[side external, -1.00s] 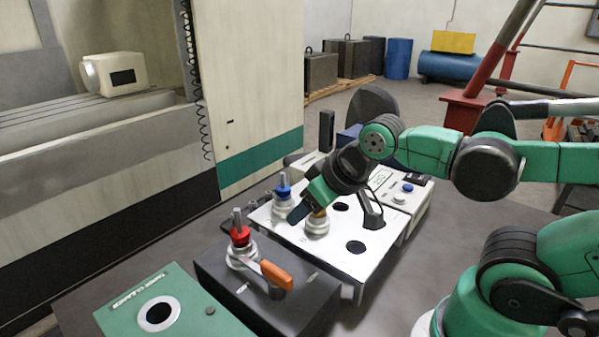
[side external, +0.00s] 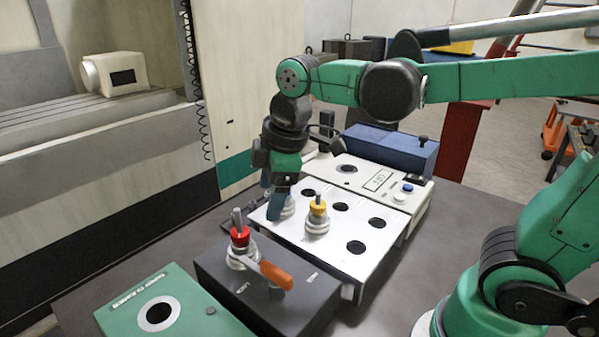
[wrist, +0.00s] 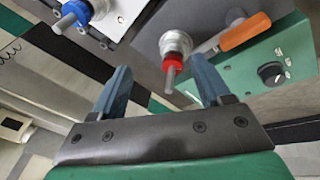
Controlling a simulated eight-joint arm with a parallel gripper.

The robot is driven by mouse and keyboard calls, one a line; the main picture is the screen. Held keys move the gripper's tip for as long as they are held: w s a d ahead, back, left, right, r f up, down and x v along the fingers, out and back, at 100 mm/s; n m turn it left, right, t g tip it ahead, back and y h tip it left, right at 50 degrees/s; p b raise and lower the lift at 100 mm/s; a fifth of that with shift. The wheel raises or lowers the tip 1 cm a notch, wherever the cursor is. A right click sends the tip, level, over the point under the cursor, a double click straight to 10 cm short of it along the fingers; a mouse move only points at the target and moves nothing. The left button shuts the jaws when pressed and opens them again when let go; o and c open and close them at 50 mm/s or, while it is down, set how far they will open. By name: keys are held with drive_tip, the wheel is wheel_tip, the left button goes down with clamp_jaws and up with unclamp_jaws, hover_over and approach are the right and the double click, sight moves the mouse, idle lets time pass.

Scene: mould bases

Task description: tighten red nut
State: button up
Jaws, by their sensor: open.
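The red nut (side external: 240,236) sits around an upright metal shaft on a silver tool holder (side external: 242,256). The holder stands in the dark block (side external: 215,265) at the front. In the wrist view the red nut (wrist: 174,61) shows between and beyond my finger tips. My gripper (side external: 274,210) points down, above and behind the red nut, in front of the blue-nut holder. In the wrist view my gripper (wrist: 163,82) is open and nothing is between its fingers.
The white rack (side external: 300,240) has several holes and a yellow-nut holder (side external: 318,208). The blue nut (wrist: 78,10) shows in the wrist view, upper left. A blue box (side external: 385,148) is behind.

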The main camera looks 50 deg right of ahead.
sight(237, 209)
drive_tip(key=w+a+n+g, duration=0.1)
drive_tip(key=n, duration=0.1)
drive_tip(key=w+a+n, duration=0.1)
drive_tip(key=n, duration=0.2)
drive_tip(key=w+a+n+g, duration=0.1)
drive_tip(key=n, duration=0.1)
drive_tip(key=shift+a+r+n+g, duration=0.1)
drive_tip(key=shift+r+n+g, duration=0.1)
drive_tip(key=shift+n+g, duration=0.15)
drive_tip(key=shift+w+a+f+n+g, duration=0.15)
drive_tip(key=shift+w+a+n+g, duration=0.1)
drive_tip(key=shift+n, duration=0.6)
drive_tip(key=shift+f, duration=2.75)
clamp_jaws()
